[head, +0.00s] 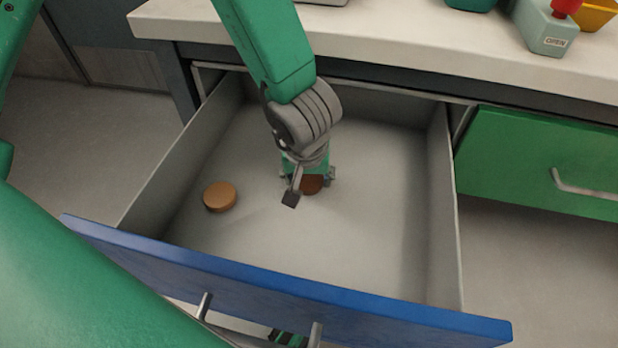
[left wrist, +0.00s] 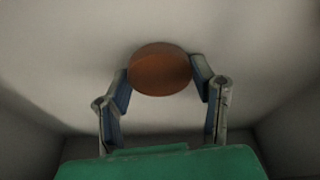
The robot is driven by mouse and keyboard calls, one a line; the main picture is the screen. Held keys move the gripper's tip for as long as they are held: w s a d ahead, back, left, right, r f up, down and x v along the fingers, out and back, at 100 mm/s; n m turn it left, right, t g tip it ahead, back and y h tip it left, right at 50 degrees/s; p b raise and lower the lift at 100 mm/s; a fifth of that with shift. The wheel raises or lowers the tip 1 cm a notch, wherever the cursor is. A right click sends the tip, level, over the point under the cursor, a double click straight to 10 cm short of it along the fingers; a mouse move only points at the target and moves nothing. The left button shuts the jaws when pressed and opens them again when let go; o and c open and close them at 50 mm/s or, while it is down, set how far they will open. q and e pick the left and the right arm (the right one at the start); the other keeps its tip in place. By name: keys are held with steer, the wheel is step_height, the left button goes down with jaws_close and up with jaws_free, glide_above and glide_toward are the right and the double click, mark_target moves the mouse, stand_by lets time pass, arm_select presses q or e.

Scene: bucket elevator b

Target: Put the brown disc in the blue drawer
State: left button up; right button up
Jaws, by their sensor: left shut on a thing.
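The blue drawer (head: 280,285) is pulled open, with a grey inside and a blue front. My left gripper (head: 311,187) reaches down into it from above and is shut on a dark brown disc (head: 314,184). In the left wrist view the brown disc (left wrist: 159,70) sits between the two fingertips (left wrist: 160,82), over the pale drawer floor. I cannot tell whether the disc touches the floor. A lighter orange-brown disc (head: 220,196) lies on the drawer floor to the left.
A closed green drawer (head: 540,165) with a metal handle is to the right. The pale countertop (head: 420,45) above carries a grey-green block marked OPEN (head: 543,28) and a yellow container (head: 598,14). The right half of the blue drawer's floor is clear.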

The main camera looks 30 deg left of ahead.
mark_target(311, 199)
arm_select(q)
steer(key=o, duration=1.1)
steer(key=shift+o, duration=0.5)
steer(key=shift+d+r, duration=0.2)
steer(key=shift+d, duration=0.4)
steer(key=a+p+v, duration=0.1)
steer(key=p+v, duration=0.6)
steer(key=v, duration=0.4)
steer(key=shift+s+d+r+p, duration=0.15)
steer(key=shift+d+r+p, duration=0.2)
steer(key=shift+r+p, duration=0.05)
arm_select(e)
step_height(311, 199, up, 8)
steer(key=shift+d+f, duration=0.15)
steer(key=shift+d, duration=0.15)
arm_select(q)
steer(key=shift+a, duration=0.1)
arm_select(e)
steer(key=shift+a, duration=0.15)
